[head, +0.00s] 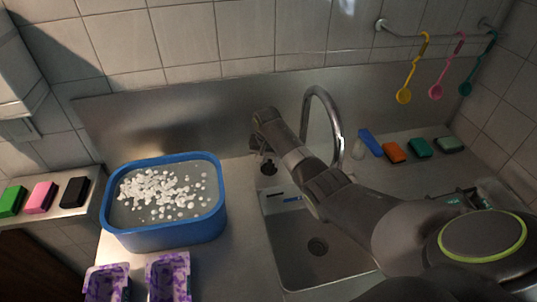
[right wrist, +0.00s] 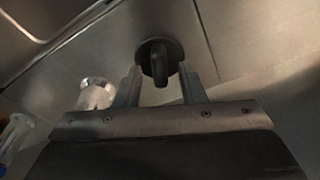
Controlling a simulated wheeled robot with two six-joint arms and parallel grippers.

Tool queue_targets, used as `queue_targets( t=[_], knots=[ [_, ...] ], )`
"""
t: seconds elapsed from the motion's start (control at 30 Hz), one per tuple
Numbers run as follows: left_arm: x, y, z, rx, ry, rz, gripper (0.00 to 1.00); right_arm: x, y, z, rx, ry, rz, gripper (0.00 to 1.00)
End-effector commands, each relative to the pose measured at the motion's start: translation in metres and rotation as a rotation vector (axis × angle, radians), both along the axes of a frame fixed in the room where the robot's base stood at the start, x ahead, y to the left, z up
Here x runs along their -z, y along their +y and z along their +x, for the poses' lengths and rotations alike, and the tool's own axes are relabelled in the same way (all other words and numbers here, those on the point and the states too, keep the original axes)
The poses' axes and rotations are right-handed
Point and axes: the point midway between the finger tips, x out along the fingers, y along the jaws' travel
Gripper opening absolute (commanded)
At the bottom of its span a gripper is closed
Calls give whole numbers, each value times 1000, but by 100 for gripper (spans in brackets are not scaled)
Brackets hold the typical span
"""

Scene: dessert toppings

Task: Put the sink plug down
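The sink plug (right wrist: 160,60) is a dark round disc with an upright knob, seen in the right wrist view. It appears to rest on the metal counter. In the head view a small dark shape, apparently the plug (head: 268,167), shows just below the end of my right arm, behind the sink's left back corner. My right gripper (right wrist: 160,75) has its two fingers apart, one on each side of the knob, with gaps visible between the knob and the fingers. My left gripper is not in view.
The sink (head: 290,262) with its drain lies in front, and a curved tap (head: 335,120) stands beside my right arm. A blue tub (head: 170,234) of white pieces stands left. Sponges (head: 395,152) lie at the back right. Colored spoons (head: 437,90) hang from a rail.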

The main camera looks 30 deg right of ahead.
Motion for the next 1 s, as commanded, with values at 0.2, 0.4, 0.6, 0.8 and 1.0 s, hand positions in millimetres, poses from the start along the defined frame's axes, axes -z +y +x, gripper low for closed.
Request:
queue_targets(
  t=[0.2,0.4,0.6,0.8,1.0],
  knots=[
    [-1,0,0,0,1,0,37,-22,1,-2,0,-4,0,36],
    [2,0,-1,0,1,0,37,-57,5,-6,1,-5,-1,36],
    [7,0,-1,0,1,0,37,-92,9,-11,-1,-4,-1,36],
    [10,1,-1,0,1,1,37,-114,11,-14,1,-2,0,36],
    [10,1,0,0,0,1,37,-119,11,-15,1,-1,0,36]
  ],
)
